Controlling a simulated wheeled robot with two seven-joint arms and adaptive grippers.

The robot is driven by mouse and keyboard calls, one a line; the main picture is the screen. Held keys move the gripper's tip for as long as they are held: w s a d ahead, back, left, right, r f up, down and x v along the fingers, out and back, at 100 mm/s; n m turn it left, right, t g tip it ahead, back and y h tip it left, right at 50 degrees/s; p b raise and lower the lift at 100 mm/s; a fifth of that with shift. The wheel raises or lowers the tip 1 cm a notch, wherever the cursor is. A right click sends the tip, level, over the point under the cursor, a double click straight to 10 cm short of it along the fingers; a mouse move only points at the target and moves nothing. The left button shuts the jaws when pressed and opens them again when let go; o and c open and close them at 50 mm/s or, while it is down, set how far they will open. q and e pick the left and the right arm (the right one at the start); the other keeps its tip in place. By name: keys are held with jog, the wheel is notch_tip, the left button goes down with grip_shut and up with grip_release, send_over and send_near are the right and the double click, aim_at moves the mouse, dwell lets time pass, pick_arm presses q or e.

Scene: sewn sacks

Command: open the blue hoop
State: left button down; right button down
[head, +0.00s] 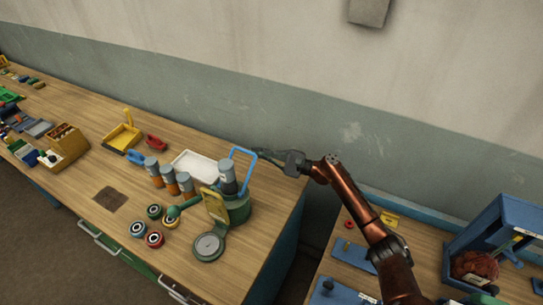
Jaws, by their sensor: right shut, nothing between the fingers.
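The blue hoop (233,151) is a squared loop that stands up above a dark green round body (238,210) near the right end of the wooden workbench. A grey-topped jar (227,172) shows inside its outline. My right gripper (257,152) comes in from the right, with its fingers shut and empty beside the hoop's upper right corner. I cannot tell whether the fingertips touch the hoop. My left gripper is not in view.
A green piece with a yellow plate and round disc (210,246) stands in front. Several orange-and-grey jars (169,179) and a white tray (196,168) lie to the left. The wall is close behind. A gap separates this bench from the right-hand table with a blue box (490,225).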

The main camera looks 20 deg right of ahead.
jog(key=shift+s+a+r+p, duration=0.8)
jog(key=shift+s+a+r, duration=0.2)
jog(key=shift+a+r, duration=0.25)
jog(key=shift+s+a+r+n+p, duration=0.3)
jog(key=shift+s+r+n+p, duration=0.05)
jog(key=shift+r+n, duration=0.3)
jog(key=shift+s+a+r+n+p, duration=0.25)
jog(key=shift+s+r+n+p, duration=0.1)
jog(key=shift+r+n, duration=0.25)
jog(key=shift+w+f, duration=0.1)
